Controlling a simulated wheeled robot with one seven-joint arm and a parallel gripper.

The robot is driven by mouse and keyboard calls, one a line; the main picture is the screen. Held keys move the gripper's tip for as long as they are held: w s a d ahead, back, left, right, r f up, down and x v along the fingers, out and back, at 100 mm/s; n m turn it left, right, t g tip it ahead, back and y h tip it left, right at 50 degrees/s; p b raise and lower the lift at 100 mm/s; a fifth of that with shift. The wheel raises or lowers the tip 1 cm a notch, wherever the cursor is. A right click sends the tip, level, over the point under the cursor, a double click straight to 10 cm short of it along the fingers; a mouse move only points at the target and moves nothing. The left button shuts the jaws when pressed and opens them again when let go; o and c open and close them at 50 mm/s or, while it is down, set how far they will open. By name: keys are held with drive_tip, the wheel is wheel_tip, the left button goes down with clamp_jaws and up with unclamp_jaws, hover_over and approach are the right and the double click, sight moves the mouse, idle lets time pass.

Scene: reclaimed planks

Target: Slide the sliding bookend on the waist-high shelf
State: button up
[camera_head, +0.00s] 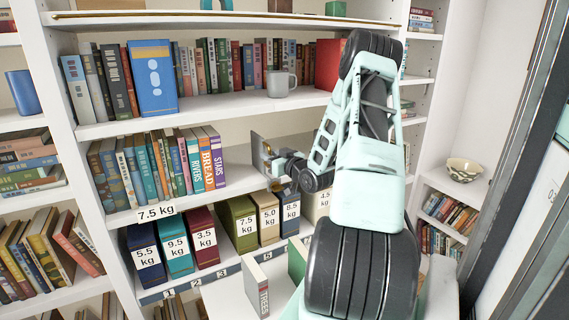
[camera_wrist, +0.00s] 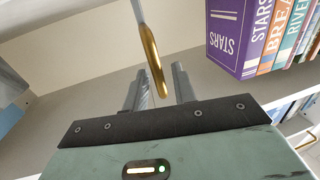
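The sliding bookend (camera_head: 258,147) is a thin grey upright plate on the waist-high shelf (camera_head: 238,172), right of the book row and apart from the purple STARS book (camera_head: 214,157). It has a gold part, seen in the wrist view as a gold bar (camera_wrist: 154,68) on a thin grey edge. My gripper (camera_head: 281,167) is at the bookend's right side in the head view. In the wrist view my gripper (camera_wrist: 159,88) has its two grey fingers apart, with the gold bar's end between them. I cannot tell whether either finger touches it. My arm hides the shelf's right part.
Several books with BREAD and RIVERS spines (camera_head: 206,160) stand left of the bookend. The shelf above holds books and a grey mug (camera_head: 281,84). Weight-labelled binders (camera_head: 238,223) stand below. A bowl (camera_head: 463,169) sits at right. The shelf between STARS and the bookend is clear.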

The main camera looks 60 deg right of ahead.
drive_tip(key=b+v, duration=0.5)
drive_tip(key=v, duration=1.1)
drive_tip(key=shift+s+a, duration=0.15)
drive_tip(key=shift+s, duration=0.25)
